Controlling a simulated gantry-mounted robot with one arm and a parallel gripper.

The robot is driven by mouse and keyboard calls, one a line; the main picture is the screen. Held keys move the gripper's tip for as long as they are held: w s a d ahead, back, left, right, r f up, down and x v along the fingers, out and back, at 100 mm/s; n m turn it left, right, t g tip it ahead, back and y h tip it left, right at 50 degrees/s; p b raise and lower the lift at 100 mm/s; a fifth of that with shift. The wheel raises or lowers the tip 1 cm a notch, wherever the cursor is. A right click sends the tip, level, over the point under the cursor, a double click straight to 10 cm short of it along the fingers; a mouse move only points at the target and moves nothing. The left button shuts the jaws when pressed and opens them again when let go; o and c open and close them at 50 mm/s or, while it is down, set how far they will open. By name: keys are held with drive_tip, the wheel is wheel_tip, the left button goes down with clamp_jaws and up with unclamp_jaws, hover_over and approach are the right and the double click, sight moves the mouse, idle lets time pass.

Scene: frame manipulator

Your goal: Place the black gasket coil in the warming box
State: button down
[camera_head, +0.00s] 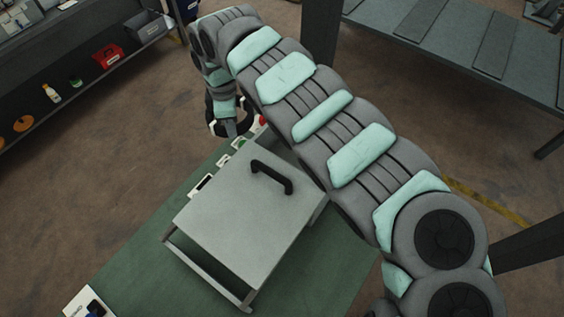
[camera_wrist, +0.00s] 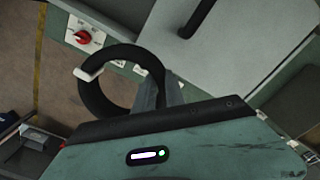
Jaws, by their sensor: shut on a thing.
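The black gasket coil (camera_wrist: 88,98) is a thick ring with a pale band on its left side in the wrist view. My gripper (camera_wrist: 158,95) is shut on the ring's right side. In the head view the coil (camera_head: 209,112) is partly hidden by my gripper (camera_head: 231,126), beyond the far edge of the green bench. The warming box (camera_head: 240,225) is a grey metal box with a flat top and a black handle (camera_head: 271,176). Its top also shows at the upper right of the wrist view (camera_wrist: 235,50). The inside of the box is not visible.
A control strip with a red knob (camera_wrist: 83,36) runs along the box's far side. The green bench (camera_head: 140,255) has free room left of the box. A dark shelf (camera_head: 90,85) with small items stands at the upper left. My arm crosses above the box's right side.

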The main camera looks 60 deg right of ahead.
drive_tip(key=s+d+f+n, duration=0.2)
drive_tip(key=s+d+f, duration=0.1)
drive_tip(key=s+d, duration=0.55)
drive_tip(key=s+d+f+n, duration=0.25)
drive_tip(key=s+d, duration=0.35)
drive_tip(key=s, duration=0.5)
drive_tip(key=f+b, duration=0.1)
drive_tip(key=f, duration=0.4)
drive_tip(key=f+b, duration=0.2)
drive_tip(key=f, duration=0.3)
drive_tip(key=f+b, duration=0.2)
drive_tip(key=f, duration=0.3)
drive_tip(key=shift+w+f, duration=0.1)
drive_tip(key=shift+w, duration=0.15)
drive_tip(key=shift+f, duration=2.1)
drive_tip(key=shift+f, duration=0.1)
drive_tip(key=c, duration=1.8)
unclamp_jaws()
drive_tip(key=o, duration=0.4)
